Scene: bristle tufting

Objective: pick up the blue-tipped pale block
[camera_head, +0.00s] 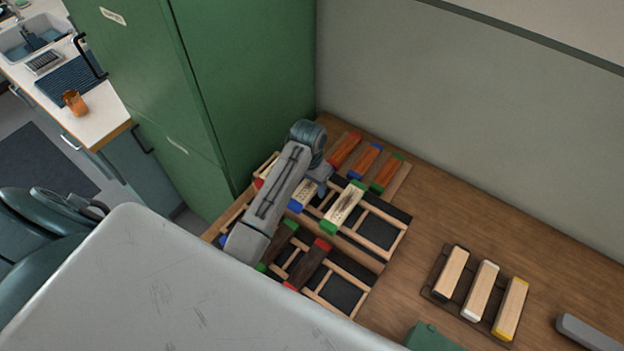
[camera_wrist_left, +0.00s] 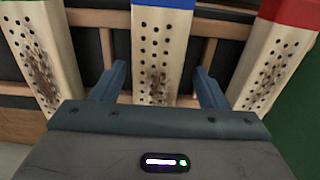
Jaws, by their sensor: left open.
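The blue-tipped pale block (camera_wrist_left: 160,50) lies in the middle of the left wrist view, with rows of dark holes and a brown smudge. In the head view the blue-tipped pale block (camera_head: 305,194) is partly hidden by my left arm. My left gripper (camera_wrist_left: 158,82) is open, with one finger on each side of this block in the left wrist picture. I cannot tell whether the fingers touch it. In the head view my left gripper (camera_head: 322,180) is over the rear rack. My right gripper is not in view.
A green-tipped pale block (camera_head: 343,206) and a red-tipped pale block (camera_wrist_left: 278,50) flank it. The wooden rack (camera_head: 380,232) holds them. Brown blocks (camera_head: 308,264) lie in the front rack. A dark tray (camera_head: 440,295) with pale blocks stands right. A green cabinet (camera_head: 245,80) rises close left.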

